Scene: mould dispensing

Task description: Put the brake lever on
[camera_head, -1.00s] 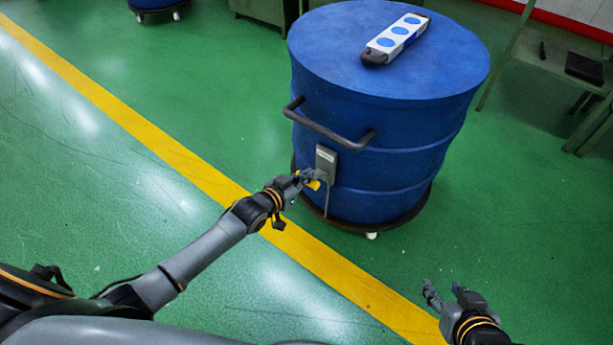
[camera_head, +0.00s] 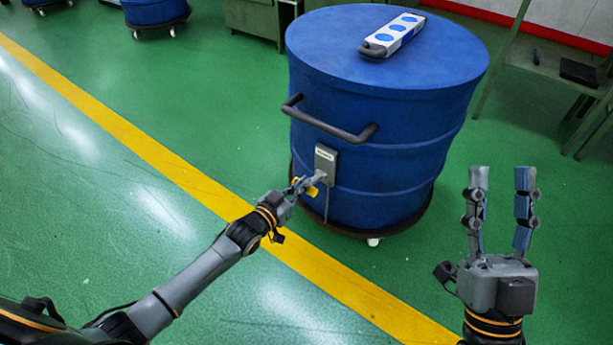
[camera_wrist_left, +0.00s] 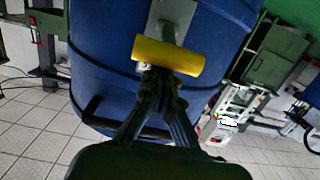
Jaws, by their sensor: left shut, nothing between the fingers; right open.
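The brake lever is a grey arm with a yellow grip (camera_head: 311,190) on a grey bracket (camera_head: 325,160), low on the side of the blue drum (camera_head: 370,165). In the left wrist view the yellow grip (camera_wrist_left: 168,55) lies crosswise just beyond my fingertips. My left gripper (camera_head: 300,185) is shut at the grip with nothing held between its fingers; it also shows in the left wrist view (camera_wrist_left: 160,80). I cannot tell whether it touches the grip. My right gripper (camera_head: 500,172) is open and empty, fingers pointing up, right of the drum.
A dark handle (camera_head: 325,125) juts from the drum above the lever. A white panel with blue circles (camera_head: 393,36) lies on the lid. A green bench (camera_head: 560,70) stands at the right. The floor left of the drum is clear.

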